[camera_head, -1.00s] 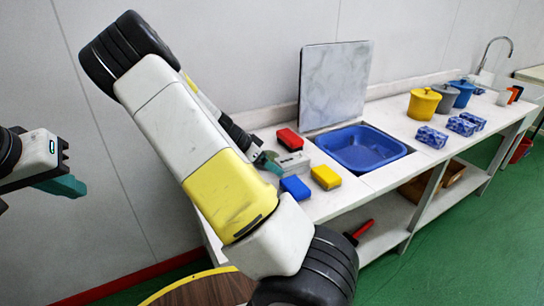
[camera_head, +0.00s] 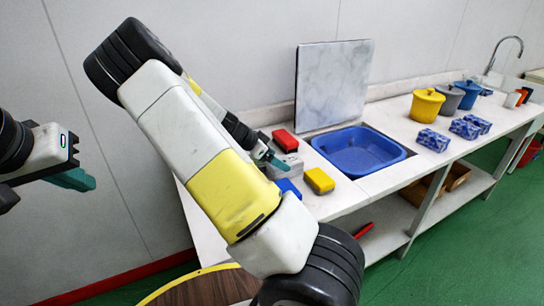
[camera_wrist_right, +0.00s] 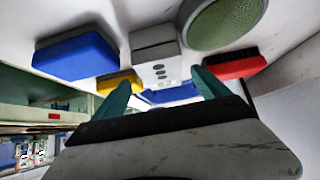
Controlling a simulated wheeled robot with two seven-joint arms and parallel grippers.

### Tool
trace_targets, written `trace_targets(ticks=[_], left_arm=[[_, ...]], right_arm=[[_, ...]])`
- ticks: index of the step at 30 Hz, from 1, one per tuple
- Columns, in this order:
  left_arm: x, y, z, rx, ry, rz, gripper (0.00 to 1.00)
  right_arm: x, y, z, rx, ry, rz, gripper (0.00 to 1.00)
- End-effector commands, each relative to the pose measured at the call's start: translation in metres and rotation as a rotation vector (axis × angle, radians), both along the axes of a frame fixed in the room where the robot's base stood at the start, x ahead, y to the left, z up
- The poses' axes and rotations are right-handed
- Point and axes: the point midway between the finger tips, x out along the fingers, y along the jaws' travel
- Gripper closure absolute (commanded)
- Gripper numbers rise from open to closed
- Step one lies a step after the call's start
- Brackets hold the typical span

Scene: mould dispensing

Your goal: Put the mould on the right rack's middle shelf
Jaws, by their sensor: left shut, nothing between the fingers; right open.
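A grey-white block with several dark holes in its face (camera_wrist_right: 155,60), which may be the mould, sits on the white counter; I cannot be sure that it is. In the head view the block (camera_head: 289,168) is partly hidden by my right gripper (camera_head: 271,159). In the right wrist view my right gripper (camera_wrist_right: 163,90) is open, with the block just beyond its teal fingertips and nothing held. My left gripper (camera_head: 75,179) is at the left edge of the head view, shut and empty, far from the counter. No right rack is identifiable.
Close around the block are a red brush (camera_head: 285,141), a blue block (camera_head: 288,190) and a yellow block (camera_head: 319,181). A blue basin (camera_head: 358,150) and upright marbled board (camera_head: 333,85) stand right of it. Pots and blue patterned boxes (camera_head: 432,140) are farther right.

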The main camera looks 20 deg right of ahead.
Motion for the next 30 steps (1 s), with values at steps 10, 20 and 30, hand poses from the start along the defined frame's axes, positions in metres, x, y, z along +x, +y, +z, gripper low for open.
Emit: trace_targets(ticks=[10,20,30], left_arm=[[0.000,0.000,0.000,0.000,0.000,0.000,1.00],[0.000,0.000,0.000,0.000,0.000,0.000,1.00],[0.000,0.000,0.000,0.000,0.000,0.000,1.00]], right_arm=[[0.003,-0.026,-0.023,0.000,0.001,-0.003,0.15],[0.007,-0.058,-0.051,-0.001,0.002,-0.001,0.15],[0.008,-0.058,-0.051,0.000,0.001,0.001,0.32]])
